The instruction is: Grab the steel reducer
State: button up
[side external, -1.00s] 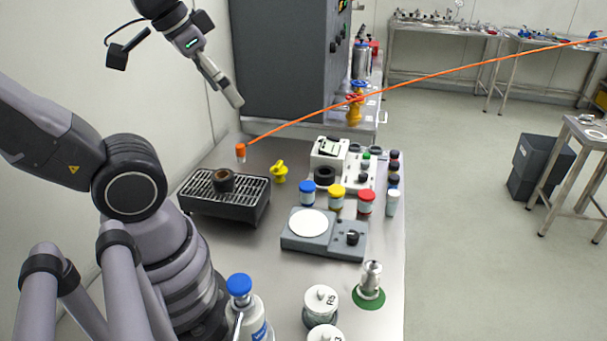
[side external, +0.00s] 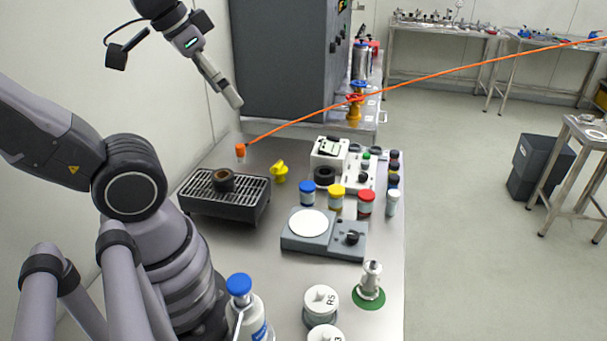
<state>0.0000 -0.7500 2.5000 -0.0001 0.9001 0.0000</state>
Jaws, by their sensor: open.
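A shiny metal stepped fitting, which looks like the steel reducer (side external: 371,278), stands upright on a round green base (side external: 369,299) at the front right of the steel bench. My gripper (side external: 235,100) is high above the back left of the bench, in front of the dark cabinet, far from the reducer. It is open and seen edge-on, with nothing visible between its fingers.
A grey stirrer plate (side external: 296,244) stands behind the reducer, with blue, yellow and red capped jars (side external: 365,205) behind it. White-lidded jars (side external: 321,300) are left of the reducer. A black grill tray (side external: 232,208) holds a brown ring. An orange line (side external: 440,73) crosses the back.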

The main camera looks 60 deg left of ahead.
jog(key=shift+f, duration=0.1)
jog(key=w+d+f+n+g+h, duration=0.5)
jog(key=w+f+h, duration=0.1)
jog(key=f+h, duration=0.15)
jog(key=w+d+f+n+g+h, duration=0.4)
jog(key=w+d+f+h, duration=0.15)
jog(key=f+h, duration=0.2)
jog(key=n+t, duration=1.2)
jog(key=n, duration=0.3)
send_near(374, 267)
jog(key=shift+w+d+f+h, duration=0.4)
jog(key=shift+w+d+f, duration=0.5)
jog(key=shift+d, duration=0.1)
jog(key=shift+d+f, duration=0.15)
jog(key=x, duration=0.7)
jog(key=shift+w, duration=0.1)
